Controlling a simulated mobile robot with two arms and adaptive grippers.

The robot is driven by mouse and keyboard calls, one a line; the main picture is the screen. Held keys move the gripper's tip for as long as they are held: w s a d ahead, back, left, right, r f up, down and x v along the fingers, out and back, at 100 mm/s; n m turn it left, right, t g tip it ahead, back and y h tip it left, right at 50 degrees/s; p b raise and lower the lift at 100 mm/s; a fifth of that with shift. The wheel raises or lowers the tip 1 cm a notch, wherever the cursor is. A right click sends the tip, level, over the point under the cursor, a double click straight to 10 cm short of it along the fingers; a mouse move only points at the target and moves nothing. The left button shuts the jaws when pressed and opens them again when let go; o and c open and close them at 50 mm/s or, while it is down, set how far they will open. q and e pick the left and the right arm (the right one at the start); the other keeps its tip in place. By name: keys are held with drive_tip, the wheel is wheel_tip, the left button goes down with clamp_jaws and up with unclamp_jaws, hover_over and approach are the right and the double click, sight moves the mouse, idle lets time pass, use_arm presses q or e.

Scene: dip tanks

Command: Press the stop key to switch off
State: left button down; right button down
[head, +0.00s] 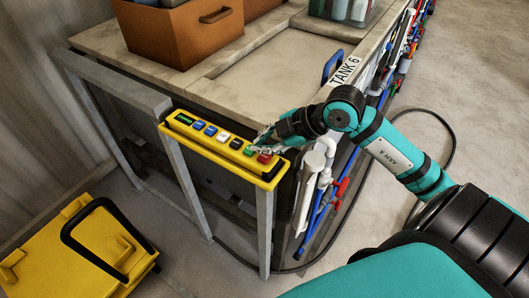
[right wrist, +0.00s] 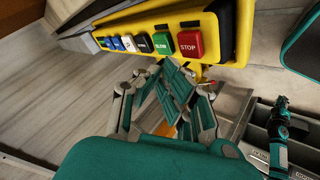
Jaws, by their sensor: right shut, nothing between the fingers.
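The red stop key (right wrist: 190,43), lettered STOP, is the end key of a row on a yellow control panel (right wrist: 228,75). In the head view the stop key (head: 265,158) is at the panel's right end. My right gripper (head: 258,145) is shut and empty, close to the green and red keys. In the right wrist view the right gripper's fingertips (right wrist: 174,68) show just below the green SLOW key (right wrist: 163,42) and the stop key, with both keys in plain sight. I cannot tell the exact gap to the panel. My left gripper is not in view.
The panel sits on a grey metal frame (head: 180,180) before a tank marked TANK 6 (head: 346,70). An orange-brown box (head: 180,35) stands on the tank top. Pipes with red valves (head: 340,190) run beside it. A yellow case (head: 75,255) lies on the floor at left.

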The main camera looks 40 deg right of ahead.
sight(264, 158)
drive_tip(key=shift+r+p, duration=1.4)
drive_tip(key=shift+r, duration=0.6)
drive_tip(key=shift+f, duration=0.1)
